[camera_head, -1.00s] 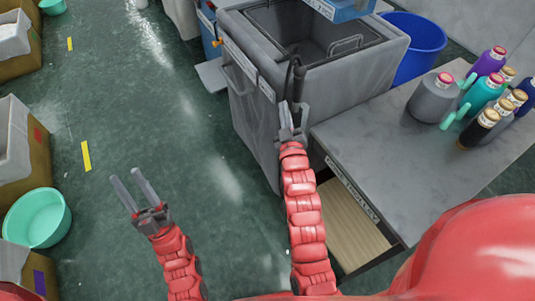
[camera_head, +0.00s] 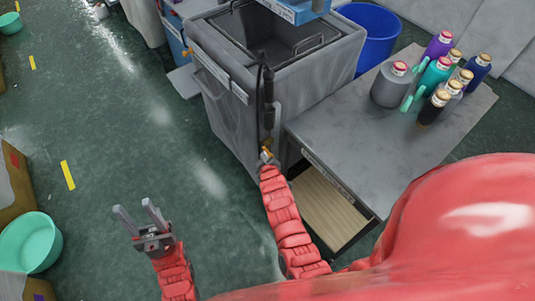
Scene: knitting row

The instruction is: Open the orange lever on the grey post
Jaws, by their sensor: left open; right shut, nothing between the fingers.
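A small bit of orange (camera_head: 266,149), which looks like part of the lever, shows at the tip of my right arm, low beside the large grey bin. A thin grey upright (camera_head: 276,122), likely the post, rises just above it between the bin and the table. My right gripper (camera_head: 267,156) is shut with nothing between its fingers, right at the orange part; it hides much of the lever, and I cannot tell whether they touch. My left gripper (camera_head: 139,217) is open and empty over the green floor at the left.
The large grey bin (camera_head: 218,105) stands behind the post, with a dark hose or rod (camera_head: 268,85) at its front corner. A grey table (camera_head: 350,140) on the right carries several bottles (camera_head: 438,85). A blue bucket (camera_head: 375,35) stands behind. A mint basin (camera_head: 30,243) sits at left.

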